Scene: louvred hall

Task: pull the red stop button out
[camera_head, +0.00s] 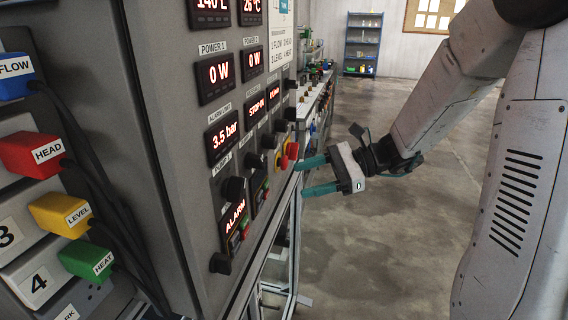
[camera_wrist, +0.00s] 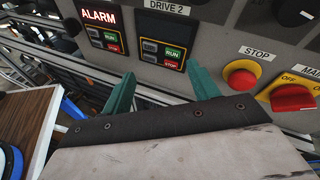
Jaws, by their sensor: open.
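The red stop button (camera_wrist: 242,79) is a round knob on a yellow collar, under a STOP label on the grey panel. In the head view the button (camera_head: 283,162) shows small near the panel's right edge. My gripper (camera_head: 300,179) is open and empty, its two teal fingers apart and pointing at the panel. In the wrist view the gripper (camera_wrist: 163,77) faces the DRIVE 2 area, and the button lies to the right of the right finger. Nothing is between the fingers, and they do not hold the button.
A red rotary switch (camera_wrist: 293,98) on a yellow plate sits right beside the button. Drive units with green and red keys (camera_wrist: 163,52) are left of it. Labelled plugs with cables (camera_head: 32,153) hang at the left. The floor (camera_head: 390,230) right of the panel is clear.

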